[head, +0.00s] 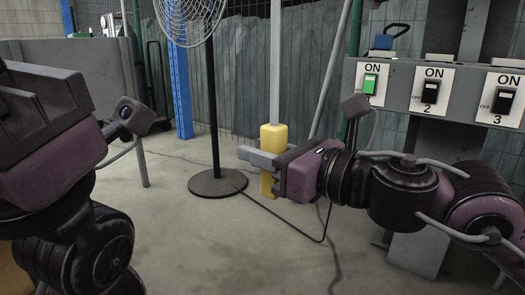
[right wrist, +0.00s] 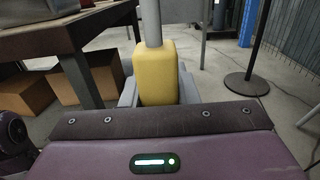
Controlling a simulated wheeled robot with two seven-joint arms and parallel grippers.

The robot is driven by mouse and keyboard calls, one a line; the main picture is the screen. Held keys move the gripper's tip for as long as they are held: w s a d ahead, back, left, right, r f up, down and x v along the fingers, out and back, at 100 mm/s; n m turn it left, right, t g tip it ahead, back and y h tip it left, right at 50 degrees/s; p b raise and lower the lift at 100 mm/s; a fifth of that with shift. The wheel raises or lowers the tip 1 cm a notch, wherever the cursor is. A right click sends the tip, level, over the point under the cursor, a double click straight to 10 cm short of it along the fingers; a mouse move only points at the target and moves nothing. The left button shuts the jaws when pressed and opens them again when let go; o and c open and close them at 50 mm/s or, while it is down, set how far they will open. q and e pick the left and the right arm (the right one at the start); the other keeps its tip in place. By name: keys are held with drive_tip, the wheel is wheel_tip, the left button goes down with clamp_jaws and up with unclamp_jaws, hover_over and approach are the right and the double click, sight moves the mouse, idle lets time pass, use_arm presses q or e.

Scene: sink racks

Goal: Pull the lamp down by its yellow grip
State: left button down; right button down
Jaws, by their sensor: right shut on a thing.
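The yellow grip (head: 273,138) is an upright block at the lower end of a thin grey pole (head: 276,60). The lamp itself is not in view. My right gripper (head: 262,158) comes in from the right and is shut around the yellow grip, with its grey fingers across the grip's middle. The right wrist view shows the yellow grip (right wrist: 157,72) upright between the fingers, the pole rising from its top. My left arm is at the left edge of the head view, but its gripper fingers are not visible.
A panel with switches 1, 2 and 3 (head: 440,88) stands at the right; switch 1 is green. A fan on a round base (head: 217,183) stands behind the grip. Cardboard boxes (right wrist: 85,82) lie under a table (right wrist: 75,30).

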drive_tip(key=shift+f, duration=0.45)
drive_tip(key=c, duration=1.1)
unclamp_jaws()
drive_tip(key=shift+r, duration=0.1)
drive_tip(key=shift+d+r, duration=0.1)
drive_tip(key=shift+d, duration=0.05)
drive_tip(key=shift+s+d, duration=0.2)
drive_tip(key=shift+d, duration=0.05)
drive_tip(key=p+v, duration=0.2)
drive_tip(key=v, duration=0.5)
drive_tip(key=shift+s, duration=0.1)
